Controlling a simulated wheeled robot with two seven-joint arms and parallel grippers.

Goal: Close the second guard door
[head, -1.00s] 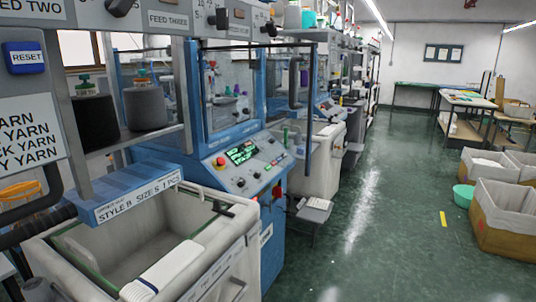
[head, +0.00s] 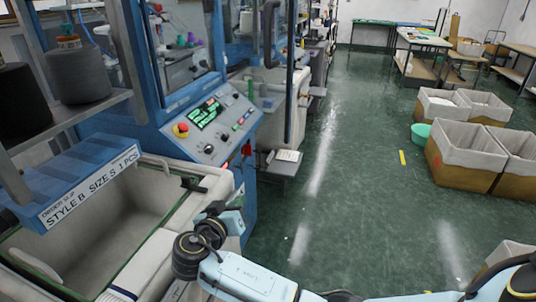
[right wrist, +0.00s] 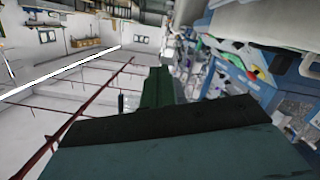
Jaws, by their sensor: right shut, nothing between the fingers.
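A clear guard door (head: 291,85) with a dark frame and a thick black handle (head: 268,35) stands out from the blue machines at the upper middle of the head view. It looks swung open; I cannot tell for certain which machine it belongs to. The nearer machine has a clear front panel (head: 180,42) in a blue frame. My right gripper (head: 238,198) is shut and empty, in front of the nearer machine's lower corner, below and left of the door and apart from it. Its fingers also fill the middle of the right wrist view (right wrist: 165,110). My left gripper is out of view.
The control panel (head: 212,120) with a red button (head: 181,129) is close to my right gripper. A grey-lined bin (head: 75,255) stands at lower left. A small shelf (head: 281,165) juts out below the door. Green floor (head: 360,180) is open to the right, before several boxes.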

